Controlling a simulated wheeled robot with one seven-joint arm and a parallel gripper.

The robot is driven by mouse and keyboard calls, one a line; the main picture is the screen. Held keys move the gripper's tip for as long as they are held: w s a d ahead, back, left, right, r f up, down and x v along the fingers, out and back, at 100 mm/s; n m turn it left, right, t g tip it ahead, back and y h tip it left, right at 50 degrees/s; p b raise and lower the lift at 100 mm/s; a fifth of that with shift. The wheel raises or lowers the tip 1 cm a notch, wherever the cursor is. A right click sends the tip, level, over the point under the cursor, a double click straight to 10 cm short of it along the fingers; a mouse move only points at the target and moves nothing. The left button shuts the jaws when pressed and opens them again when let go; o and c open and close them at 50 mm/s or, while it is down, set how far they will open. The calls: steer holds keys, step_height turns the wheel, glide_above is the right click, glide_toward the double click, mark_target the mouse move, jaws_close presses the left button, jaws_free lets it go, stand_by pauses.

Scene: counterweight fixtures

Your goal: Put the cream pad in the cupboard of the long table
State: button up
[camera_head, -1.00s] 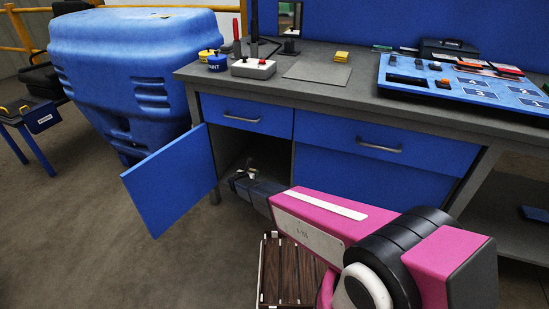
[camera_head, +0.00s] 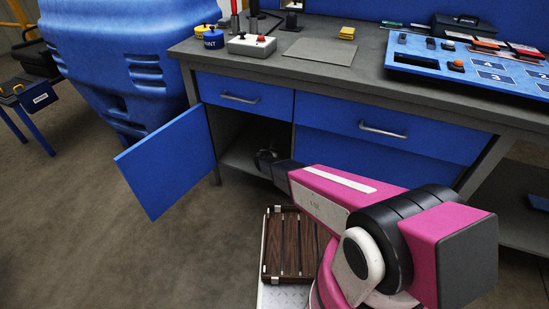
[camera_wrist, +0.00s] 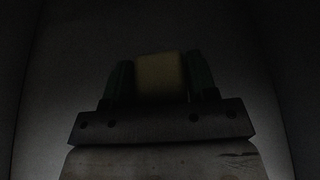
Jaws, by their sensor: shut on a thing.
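The long table (camera_head: 365,75) is a grey workbench with blue fronts. Its cupboard (camera_head: 238,158) is below the left drawer, with the blue door (camera_head: 168,162) swung wide open to the left. My pink arm reaches into the dark opening, and my gripper (camera_head: 267,158) is inside it. In the dim wrist view, the cream pad (camera_wrist: 160,76) is between the two green-lined fingers of the gripper, which is shut on it. The head view does not show the pad clearly. Whether the pad touches the cupboard floor cannot be told.
A slatted wooden tray (camera_head: 287,245) is below the arm. A large blue bin (camera_head: 115,60) stands left.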

steer(key=shift+w+d+f, duration=0.2)
steer(key=shift+d+f, duration=0.15)
steer(key=shift+d, duration=0.1)
steer(key=shift+f, duration=1.9)
steer(key=shift+f, duration=0.2)
steer(key=o, duration=0.9)
steer(key=shift+s+a+r, duration=0.1)
steer(key=shift+s+r, duration=0.2)
steer(key=shift+r, duration=0.05)
steer(key=v, duration=1.1)
steer(key=shift+s+a+r, duration=0.1)
steer(key=shift+s+a, duration=0.05)
